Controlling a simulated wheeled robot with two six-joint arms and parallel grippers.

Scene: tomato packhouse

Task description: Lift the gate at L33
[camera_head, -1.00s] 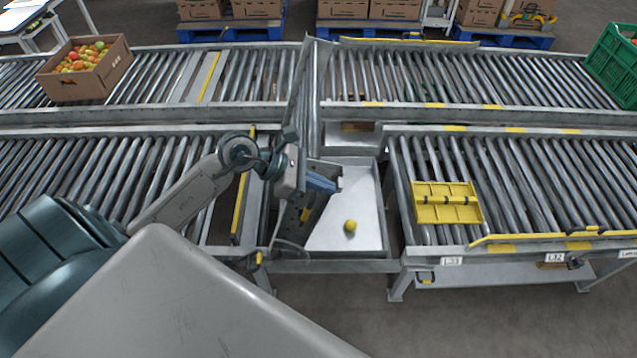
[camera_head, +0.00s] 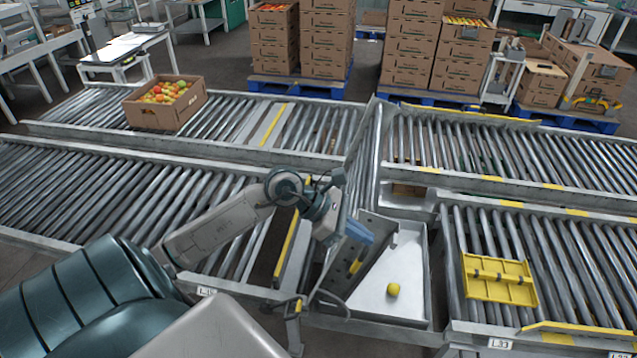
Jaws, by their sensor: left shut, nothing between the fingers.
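My left gripper (camera_head: 352,234) is shut and empty, at the left side of a grey steel tray (camera_head: 410,255) in the gap left of L33. My wrist hides part of the gap's left side, and I cannot tell whether the fingers touch anything. My right gripper is not in view.
A yellow ball-like object (camera_head: 393,290) lies in the tray. A carton of tomatoes (camera_head: 165,103) sits on the back left conveyor. Stacked cartons (camera_head: 415,45) stand on blue pallets behind.

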